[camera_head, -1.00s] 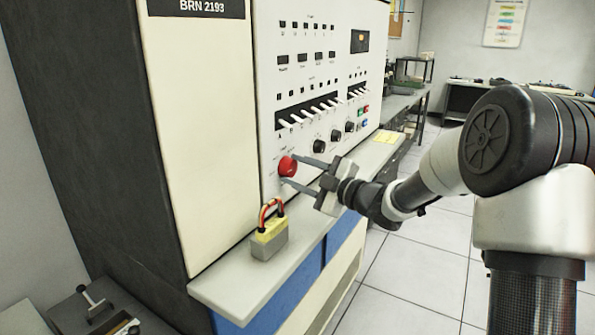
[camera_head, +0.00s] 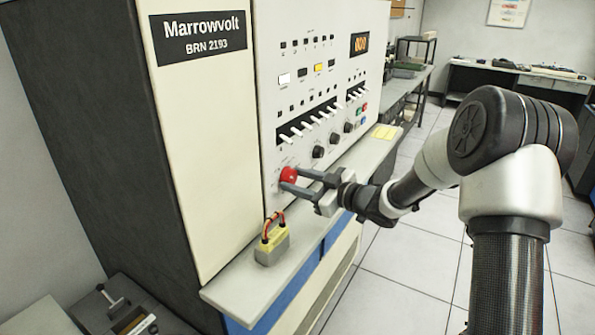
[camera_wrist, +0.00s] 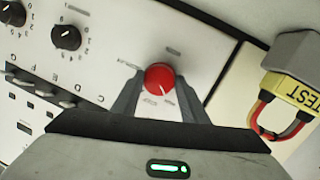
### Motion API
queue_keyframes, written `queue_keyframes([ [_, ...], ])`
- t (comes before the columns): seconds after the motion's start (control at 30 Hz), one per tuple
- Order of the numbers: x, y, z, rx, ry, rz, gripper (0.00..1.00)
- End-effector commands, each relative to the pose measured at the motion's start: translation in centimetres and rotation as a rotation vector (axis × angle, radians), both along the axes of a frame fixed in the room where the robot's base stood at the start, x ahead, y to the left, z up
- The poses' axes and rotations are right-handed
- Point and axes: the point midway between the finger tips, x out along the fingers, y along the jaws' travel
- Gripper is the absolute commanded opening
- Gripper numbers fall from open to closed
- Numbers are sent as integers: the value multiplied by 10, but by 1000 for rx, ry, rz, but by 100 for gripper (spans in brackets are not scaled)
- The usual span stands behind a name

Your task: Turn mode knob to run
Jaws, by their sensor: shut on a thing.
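The red mode knob (camera_head: 289,174) sits low on the white front panel of the Marrowvolt cabinet (camera_head: 190,120). My gripper (camera_head: 288,180) reaches it from the right, with its fingers around the knob. In the wrist view the red knob (camera_wrist: 160,78) lies between the two fingers of my gripper (camera_wrist: 160,85), and a pale pointer mark shows on its face. The labels around the knob are too small and blurred to read. My gripper is shut on the knob.
Black knobs (camera_head: 318,152) and white switches (camera_head: 315,122) are nearby. Open floor lies right.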

Motion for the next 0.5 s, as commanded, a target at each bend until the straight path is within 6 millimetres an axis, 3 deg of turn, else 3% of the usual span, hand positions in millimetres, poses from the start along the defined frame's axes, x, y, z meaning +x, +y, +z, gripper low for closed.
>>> queue_keyframes([
  [0.5,1,-1,0,38,65,-3,18],
])
